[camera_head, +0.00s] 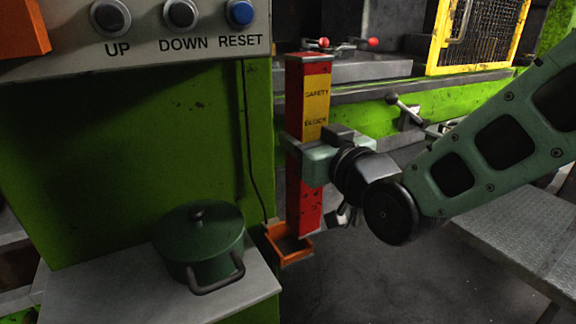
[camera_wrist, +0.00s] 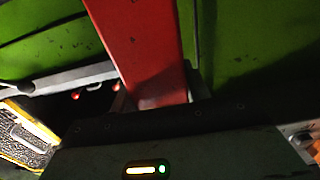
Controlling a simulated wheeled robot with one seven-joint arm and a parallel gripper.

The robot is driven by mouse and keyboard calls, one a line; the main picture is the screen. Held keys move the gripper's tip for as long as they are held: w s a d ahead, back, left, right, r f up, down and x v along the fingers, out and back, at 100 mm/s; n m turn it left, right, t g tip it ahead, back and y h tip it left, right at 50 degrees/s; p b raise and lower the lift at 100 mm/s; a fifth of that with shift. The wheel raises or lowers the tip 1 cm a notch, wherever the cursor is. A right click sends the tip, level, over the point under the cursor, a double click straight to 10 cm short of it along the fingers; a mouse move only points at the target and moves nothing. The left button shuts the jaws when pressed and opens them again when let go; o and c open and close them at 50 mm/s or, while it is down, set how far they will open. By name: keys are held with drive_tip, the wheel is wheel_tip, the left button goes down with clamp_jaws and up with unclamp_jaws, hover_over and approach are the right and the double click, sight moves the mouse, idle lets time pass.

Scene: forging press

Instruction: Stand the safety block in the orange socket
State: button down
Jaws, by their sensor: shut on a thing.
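The safety block (camera_head: 315,85) is a tall red bar with a yellow label panel. It stands about upright in the head view, and its red side fills the upper middle of the wrist view (camera_wrist: 138,45). My gripper (camera_head: 308,160) is shut on it around its middle. The orange socket (camera_head: 289,256) is a small open box fixed low at the corner of the green press frame. The block's lower end appears just above or behind the socket's back edge; I cannot tell whether it is inside.
A dark green lidded pot (camera_head: 205,245) stands on a grey shelf (camera_head: 110,297) left of the socket. A button panel (camera_head: 170,45) hangs above. A yellow mesh guard (camera_head: 480,35) is at back right. A grey checkered step (camera_head: 525,225) lies at right.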

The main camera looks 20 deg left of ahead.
sight(290, 166)
drive_tip(key=shift+w+a+f+p, duration=0.15)
drive_tip(key=shift+a+f, duration=0.35)
drive_tip(key=shift+f, duration=0.5)
drive_tip(key=shift+s+a+f+p, duration=0.15)
drive_tip(key=shift+a+f, duration=0.35)
drive_tip(key=shift+f, duration=0.5)
drive_tip(key=shift+w+a+f+p, duration=0.15)
drive_tip(key=shift+a+f, duration=0.35)
drive_tip(key=shift+f, duration=0.5)
drive_tip(key=shift+a+f, duration=0.2)
drive_tip(key=shift+f, duration=0.35)
drive_tip(key=c, duration=0.7)
unclamp_jaws()
